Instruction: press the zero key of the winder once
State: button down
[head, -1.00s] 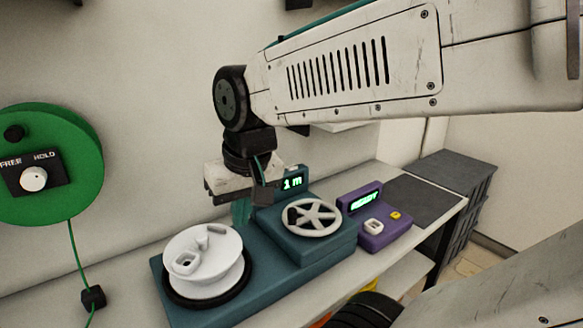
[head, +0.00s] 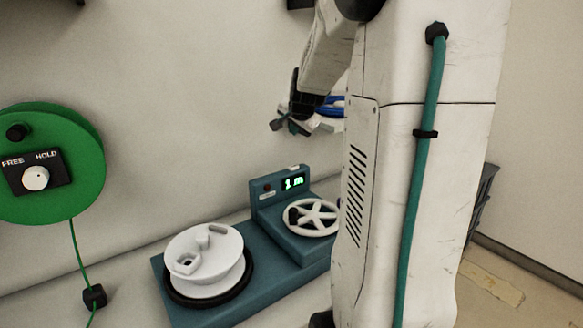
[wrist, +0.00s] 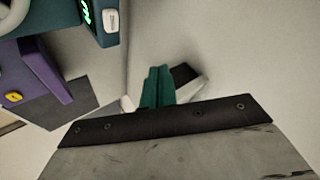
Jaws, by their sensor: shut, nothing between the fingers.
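The winder (head: 215,307) is a long teal unit on the bench, with a white spool (head: 212,262), a spoked handwheel (head: 313,217) and a display housing (head: 283,192) reading "1 m". A small white key (head: 293,168) sits on top of the housing. In the wrist view the key (wrist: 111,20) shows at the upper left, its label too small to read. My gripper (head: 297,127) is raised in the air above the housing, clear of it. Its teal fingers (wrist: 158,72) are together and empty in the wrist view, apart from the key.
A green wall reel (head: 70,150) with a FREE/HOLD knob (head: 36,178) is at the left. Its cord runs through a black block (head: 94,296). A purple device (wrist: 35,75) with a yellow button shows in the wrist view. My arm hides the bench's right side in the head view.

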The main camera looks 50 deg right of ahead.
aim_at(294, 168)
jog(key=shift+f, duration=4.4)
jog(key=shift+f, duration=0.15)
jog(key=shift+f, duration=0.3)
jog(key=shift+r, duration=0.1)
jog(key=shift+r, duration=0.3)
jog(key=shift+r, duration=0.1)
